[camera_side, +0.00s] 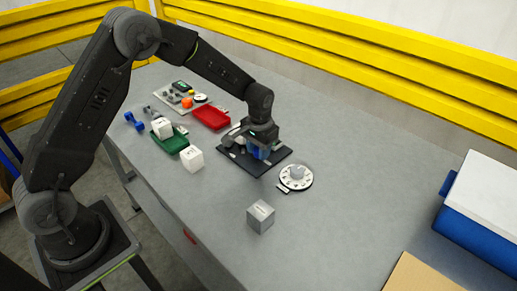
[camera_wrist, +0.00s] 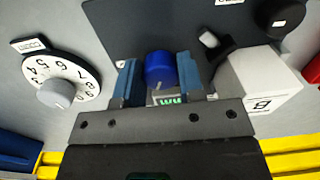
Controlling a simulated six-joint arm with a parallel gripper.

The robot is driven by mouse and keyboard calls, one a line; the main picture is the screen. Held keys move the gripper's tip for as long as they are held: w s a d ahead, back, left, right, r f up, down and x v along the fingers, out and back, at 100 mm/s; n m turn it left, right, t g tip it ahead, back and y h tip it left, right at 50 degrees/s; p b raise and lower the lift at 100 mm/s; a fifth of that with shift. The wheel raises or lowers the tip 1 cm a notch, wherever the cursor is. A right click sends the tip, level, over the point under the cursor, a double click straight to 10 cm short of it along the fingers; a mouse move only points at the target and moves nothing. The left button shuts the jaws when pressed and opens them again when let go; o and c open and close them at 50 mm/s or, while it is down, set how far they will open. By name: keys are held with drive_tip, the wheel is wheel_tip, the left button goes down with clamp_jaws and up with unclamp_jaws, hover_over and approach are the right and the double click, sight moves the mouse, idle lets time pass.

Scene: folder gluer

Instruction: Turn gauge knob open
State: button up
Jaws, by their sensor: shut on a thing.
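A blue knob (camera_wrist: 160,68) stands over a dark plate (camera_wrist: 115,22) in the wrist view. It has a small pale mark on its near side, and a green display sits just below it in the picture. My gripper (camera_wrist: 158,80) has one blue-grey finger on each side of the knob and is shut on it. In the side view my gripper (camera_side: 262,152) points down over the dark plate (camera_side: 275,160); the hand mostly hides the knob there. The knob's base is hidden.
A white numbered dial (camera_side: 295,178) lies right of the plate, with a grey cube (camera_side: 261,217) in front. White cubes, a green tray (camera_side: 174,145) and a red tray (camera_side: 211,117) are left. A blue box (camera_side: 480,240) stands right. The table's right middle is clear.

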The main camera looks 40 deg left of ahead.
drive_tip(key=n, duration=0.4)
drive_tip(key=shift+n, duration=0.3)
idle(0.3)
drive_tip(key=o, duration=0.9)
